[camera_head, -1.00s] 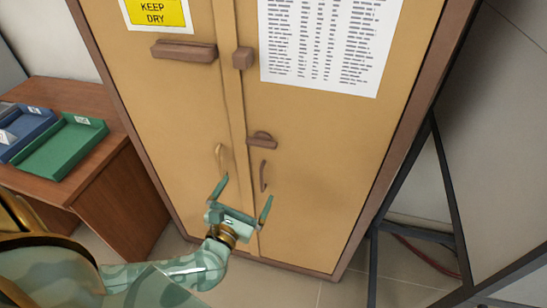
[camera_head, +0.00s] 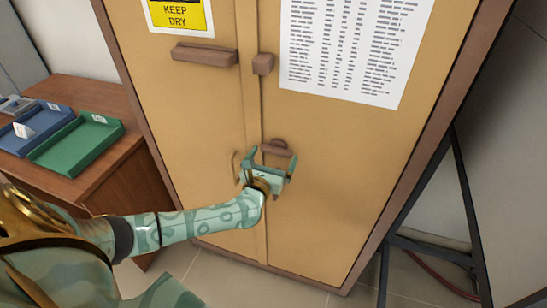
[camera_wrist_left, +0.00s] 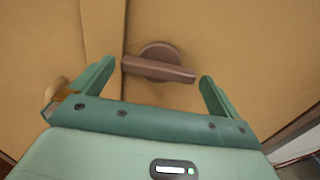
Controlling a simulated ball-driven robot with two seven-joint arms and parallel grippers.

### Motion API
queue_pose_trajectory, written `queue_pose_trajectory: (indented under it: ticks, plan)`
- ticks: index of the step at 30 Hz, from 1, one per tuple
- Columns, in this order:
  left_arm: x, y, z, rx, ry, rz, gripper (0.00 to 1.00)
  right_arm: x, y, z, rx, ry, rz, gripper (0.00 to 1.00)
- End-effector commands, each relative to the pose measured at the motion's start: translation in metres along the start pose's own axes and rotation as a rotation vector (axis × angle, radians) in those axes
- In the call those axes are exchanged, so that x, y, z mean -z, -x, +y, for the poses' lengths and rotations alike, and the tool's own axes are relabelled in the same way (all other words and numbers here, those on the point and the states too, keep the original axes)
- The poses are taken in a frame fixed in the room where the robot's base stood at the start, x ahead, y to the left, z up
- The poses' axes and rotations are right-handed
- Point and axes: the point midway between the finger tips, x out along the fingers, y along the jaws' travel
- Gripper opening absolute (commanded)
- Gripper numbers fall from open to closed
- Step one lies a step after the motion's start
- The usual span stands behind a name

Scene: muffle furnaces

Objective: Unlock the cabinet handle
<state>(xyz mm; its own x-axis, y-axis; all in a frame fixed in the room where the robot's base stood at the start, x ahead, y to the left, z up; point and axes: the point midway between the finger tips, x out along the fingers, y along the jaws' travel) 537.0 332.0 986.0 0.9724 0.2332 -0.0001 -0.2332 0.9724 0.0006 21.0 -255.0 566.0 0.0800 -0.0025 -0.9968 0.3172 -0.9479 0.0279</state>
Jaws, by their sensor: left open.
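The yellow cabinet (camera_head: 190,110) has two doors with a brown turning handle (camera_head: 280,147) on the right door, near the seam. In the left wrist view the handle (camera_wrist_left: 160,66) is a bar on a round base, lying nearly level with its right end a little lower. My left gripper (camera_head: 270,160) is open just in front of and below the handle. In the left wrist view its fingers (camera_wrist_left: 155,85) stand apart on either side of the bar, with no clear contact. A pale pull handle (camera_head: 235,167) is on the left door. My right gripper is out of view.
A brown desk (camera_head: 110,165) with a green tray (camera_head: 78,143) and a blue tray (camera_head: 38,130) stands to the left. A dark metal frame (camera_head: 425,190) stands at the right. Brown blocks (camera_head: 204,55) are fixed higher on the doors.

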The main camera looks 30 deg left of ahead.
Motion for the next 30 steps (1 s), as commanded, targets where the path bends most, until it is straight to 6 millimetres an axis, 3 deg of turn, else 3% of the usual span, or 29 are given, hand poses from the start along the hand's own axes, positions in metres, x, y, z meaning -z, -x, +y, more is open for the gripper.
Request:
queue_pose_trajectory:
  ticks: [11,15,30]
  plan:
    - [-0.0002,-0.0071,0.0000,0.000,0.001,0.001,1.00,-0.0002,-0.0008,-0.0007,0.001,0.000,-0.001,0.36]
    - [-0.0002,-0.0070,0.0000,0.000,0.001,0.000,0.64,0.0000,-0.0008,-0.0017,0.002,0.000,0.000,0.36]
    - [-0.0010,-0.0066,0.0001,-0.001,-0.105,0.002,0.64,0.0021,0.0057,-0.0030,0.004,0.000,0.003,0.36]
